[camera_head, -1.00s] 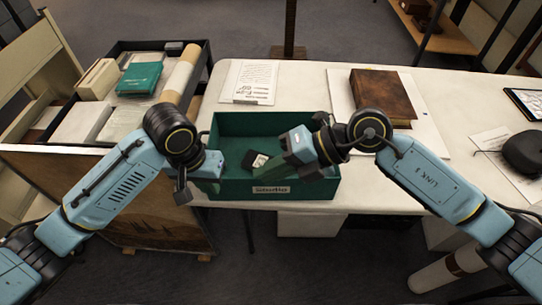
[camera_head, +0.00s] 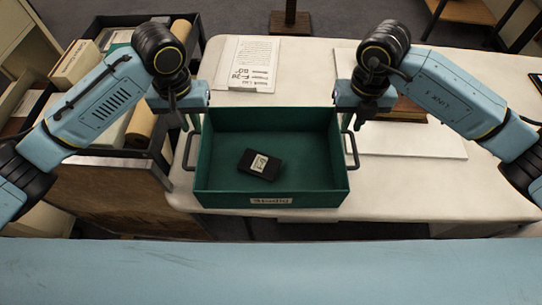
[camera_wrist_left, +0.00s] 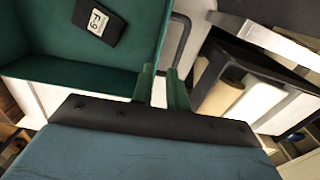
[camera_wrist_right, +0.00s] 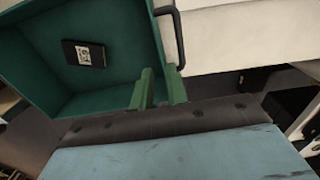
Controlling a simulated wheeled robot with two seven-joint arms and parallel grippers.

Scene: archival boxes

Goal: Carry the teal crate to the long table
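The teal crate (camera_head: 270,190) stands upright on the white long table (camera_head: 420,195), near its front edge. A small black box with a white label (camera_head: 261,164) lies inside it. The crate has a dark handle on the left side (camera_head: 186,152) and one on the right side (camera_head: 354,150). My left gripper (camera_head: 184,118) points down beside the left handle; its fingers (camera_wrist_left: 160,92) show apart with a gap. My right gripper (camera_head: 362,112) points down beside the right handle; its fingers (camera_wrist_right: 158,90) also show apart. Whether either touches a handle is hidden.
A dark trolley (camera_head: 160,160) with a rolled sheet, folders and boxes stands close on the left. Printed sheets (camera_head: 247,62) lie behind the crate. A brown book (camera_head: 408,110) on a white board (camera_head: 425,143) lies behind my right arm. Table right of the crate is clear in front.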

